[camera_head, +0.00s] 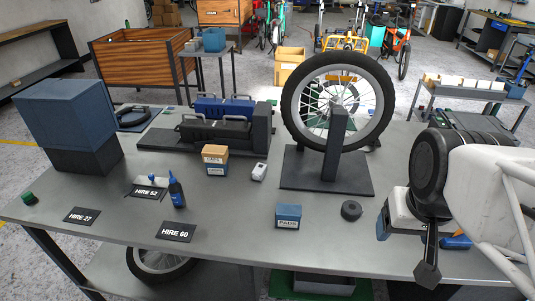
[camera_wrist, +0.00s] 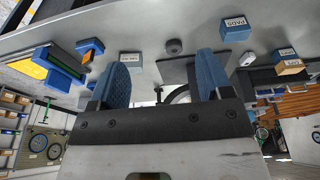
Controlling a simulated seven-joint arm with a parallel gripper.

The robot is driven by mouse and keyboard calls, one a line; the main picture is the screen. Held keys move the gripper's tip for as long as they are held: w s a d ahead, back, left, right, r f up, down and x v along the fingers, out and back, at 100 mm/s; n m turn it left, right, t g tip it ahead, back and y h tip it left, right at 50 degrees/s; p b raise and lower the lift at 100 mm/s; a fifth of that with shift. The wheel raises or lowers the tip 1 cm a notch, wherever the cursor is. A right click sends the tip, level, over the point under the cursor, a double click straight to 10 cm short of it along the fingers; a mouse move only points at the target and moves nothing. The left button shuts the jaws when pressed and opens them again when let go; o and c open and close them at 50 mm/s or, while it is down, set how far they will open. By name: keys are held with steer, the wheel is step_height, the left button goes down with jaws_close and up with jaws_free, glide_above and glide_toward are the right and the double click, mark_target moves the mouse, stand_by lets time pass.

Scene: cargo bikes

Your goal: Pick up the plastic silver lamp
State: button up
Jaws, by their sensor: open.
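In the wrist view the lamp (camera_wrist: 247,58) appears small, just beyond the right finger. My gripper (camera_wrist: 164,66) has its two blue-padded fingers spread apart with nothing between them. In the head view my arm is at the right side of the bench, well away from the lamp, and the fingers are hard to make out there.
A wheel (camera_head: 370,130) stands upright on a dark base (camera_head: 320,180) between lamp and arm. Small boxes (camera_head: 215,168) stand close left of the lamp. A blue PADS box (camera_head: 288,217) and black puck (camera_head: 351,210) are nearer. A blue bottle (camera_head: 176,192) stands left. The front middle is clear.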

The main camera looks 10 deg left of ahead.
mark_target(256, 174)
steer(key=w+a+f+n+t+h, duration=0.1)
steer(key=w+a+f+n+h, duration=0.15)
steer(key=w+n, duration=0.4)
steer(key=w+a+f+n+t+h, duration=0.1)
steer(key=w+a+f+n+h, duration=0.2)
steer(key=w, duration=0.6)
steer(key=w+a+f+n+t+h, duration=0.1)
steer(key=w+a+f+n+h, duration=0.15)
steer(key=w+n, duration=0.5)
steer(key=w+a+f+n+t+y, duration=0.1)
steer(key=w+a+f+n+t, duration=0.1)
steer(key=a+f+n, duration=0.3)
steer(key=w+a+f+n+t+y, duration=0.2)
steer(key=w+a+f+n, duration=0.3)
steer(key=a, duration=0.7)
steer(key=w+a+f+n+t+y, duration=0.2)
steer(key=a+f+n, duration=0.4)
steer(key=a, duration=0.3)
steer(key=shift+w+a+n+t, duration=0.2)
steer(key=shift+w+n+t, duration=0.1)
steer(key=shift+w+t, duration=0.6)
steer(key=shift+w, duration=0.1)
steer(key=shift+w, duration=0.1)
steer(key=shift+x, duration=1.2)
